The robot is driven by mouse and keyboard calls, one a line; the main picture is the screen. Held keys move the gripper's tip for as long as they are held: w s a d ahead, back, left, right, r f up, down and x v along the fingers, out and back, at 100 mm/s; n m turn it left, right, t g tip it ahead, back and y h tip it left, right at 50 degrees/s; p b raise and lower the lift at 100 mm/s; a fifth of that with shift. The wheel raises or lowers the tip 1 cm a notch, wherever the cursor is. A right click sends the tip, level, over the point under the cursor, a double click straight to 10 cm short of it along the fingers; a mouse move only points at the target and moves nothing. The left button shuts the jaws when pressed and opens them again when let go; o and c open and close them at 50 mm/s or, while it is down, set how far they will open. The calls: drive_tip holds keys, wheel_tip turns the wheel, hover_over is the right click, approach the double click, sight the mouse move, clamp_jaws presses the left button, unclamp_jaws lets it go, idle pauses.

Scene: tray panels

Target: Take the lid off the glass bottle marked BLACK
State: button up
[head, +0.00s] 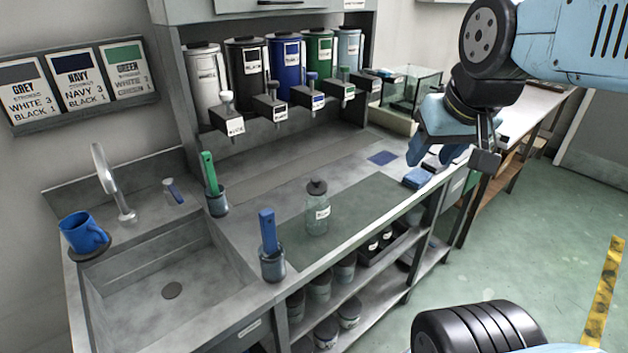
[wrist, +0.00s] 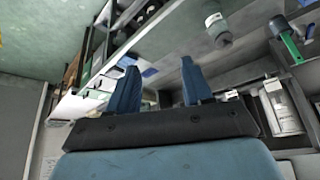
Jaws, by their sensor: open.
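A clear glass bottle (head: 317,222) with a dark lid (head: 316,187) stands upright on the counter. The lid is on it. Its white label is too small to read for sure. The bottle also shows in the wrist view (wrist: 222,38), upside down near the top. My gripper (head: 437,156) is in the air above the counter's right end, to the right of the bottle and well apart from it. Its two blue fingers (wrist: 158,82) are spread in the wrist view, with nothing between them.
A blue-handled tool in a holder (head: 268,235) and a green-handled one (head: 210,175) stand left of the bottle. A sink (head: 170,290) and blue mug (head: 83,233) are further left. Dispensers (head: 287,62) line the back. A blue block (head: 417,178) lies near my gripper.

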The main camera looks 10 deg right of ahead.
drive_tip(key=shift+o, duration=0.7)
drive_tip(key=shift+w+a+r, duration=0.1)
drive_tip(key=shift+w+a, duration=0.05)
drive_tip(key=shift+w, duration=0.05)
drive_tip(key=o, duration=0.4)
drive_tip(key=w+a+g, duration=0.1)
drive_tip(key=w+a, duration=0.1)
drive_tip(key=w, duration=0.1)
drive_tip(key=w+a+g, duration=0.1)
drive_tip(key=w+a, duration=0.1)
drive_tip(key=w, duration=0.1)
drive_tip(key=w+a+g, duration=0.1)
drive_tip(key=w+a, duration=0.1)
drive_tip(key=w, duration=0.1)
drive_tip(key=shift+a+r, duration=0.3)
drive_tip(key=shift+r, duration=0.1)
drive_tip(key=g+h, duration=0.2)
hover_over(316, 180)
drive_tip(key=w+a, duration=0.1)
wheel_tip(316, 180, down, 3)
drive_tip(key=shift+g, duration=0.3)
drive_tip(key=f, duration=0.9)
drive_tip(key=shift+w+d, duration=0.3)
drive_tip(key=shift+s+d+f, duration=0.1)
drive_tip(key=shift+d+f, duration=0.05)
drive_tip(key=shift+f, duration=1.2)
drive_tip(key=shift+s+d+f, duration=0.1)
drive_tip(key=shift+f, duration=1.2)
